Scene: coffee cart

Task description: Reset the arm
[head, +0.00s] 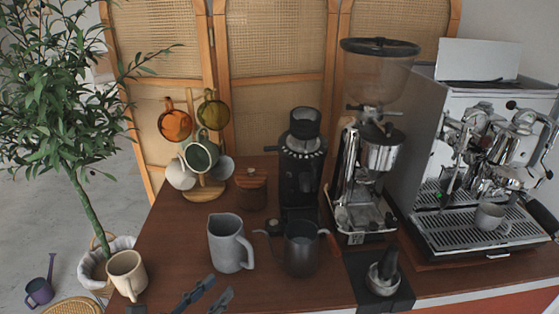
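My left gripper (221,285) shows at the bottom edge of the head view, low over the front of the wooden counter (165,255). Its two dark fingers are apart, with nothing seen between them. The grey pitcher (226,243) stands just beyond the fingertips, and a gap seems to lie between them, though the exact distance is unclear. Most of the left arm is cut off by the frame. My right gripper is not in view.
A cream mug (127,274) stands at the left counter edge. A dark kettle (301,248), grinders (300,165) (367,180), a mug tree (204,187) and a tamper (384,276) stand around. The espresso machine (425,120) holds a cup (490,217).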

